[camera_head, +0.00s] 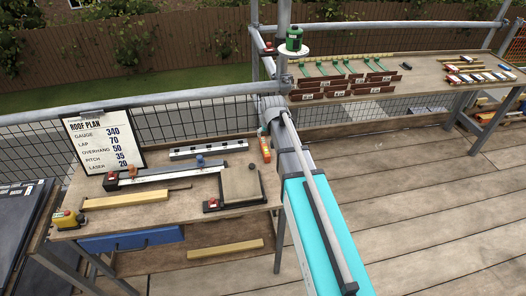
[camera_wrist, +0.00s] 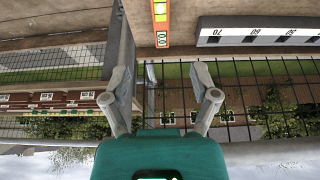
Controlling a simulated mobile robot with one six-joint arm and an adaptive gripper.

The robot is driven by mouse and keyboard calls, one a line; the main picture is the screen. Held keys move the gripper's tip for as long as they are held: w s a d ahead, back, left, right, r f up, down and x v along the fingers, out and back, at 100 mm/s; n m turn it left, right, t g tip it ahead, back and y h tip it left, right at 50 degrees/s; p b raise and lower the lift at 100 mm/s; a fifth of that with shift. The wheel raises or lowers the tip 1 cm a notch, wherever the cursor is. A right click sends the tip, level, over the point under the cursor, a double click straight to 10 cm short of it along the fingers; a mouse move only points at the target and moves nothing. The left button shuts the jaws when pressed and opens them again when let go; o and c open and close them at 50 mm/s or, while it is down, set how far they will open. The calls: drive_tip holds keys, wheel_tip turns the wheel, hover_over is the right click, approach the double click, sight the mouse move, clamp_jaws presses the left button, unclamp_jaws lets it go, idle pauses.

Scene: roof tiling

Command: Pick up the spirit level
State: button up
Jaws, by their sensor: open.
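The spirit level (camera_head: 265,149) is a short orange bar at the right end of the near workbench, just left of my arm in the head view. In the wrist view the orange level (camera_wrist: 161,25) is at the top centre, with a yellow vial and a small display reading 0.0; its upper part is cut off by the picture edge. My gripper (camera_wrist: 160,82) is open and empty, its two grey fingers spread apart, with the level beyond them and not touching. In the head view my arm hides the fingers.
A black-and-white marked bar (camera_head: 208,149) lies left of the level; it also shows in the wrist view (camera_wrist: 260,32). The roof plan board (camera_head: 103,140) stands at the bench's back left. A scaffold rail (camera_head: 150,97) and mesh run behind the bench.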

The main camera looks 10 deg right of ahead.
sight(265, 146)
drive_tip(key=shift+b+x, duration=3.5)
drive_tip(key=shift+x, duration=0.5)
drive_tip(key=shift+f, duration=0.1)
drive_tip(key=shift+b+x, duration=2.35)
drive_tip(key=shift+x, duration=0.15)
drive_tip(key=shift+a, duration=0.1)
drive_tip(key=shift+c, duration=0.2)
clamp_jaws()
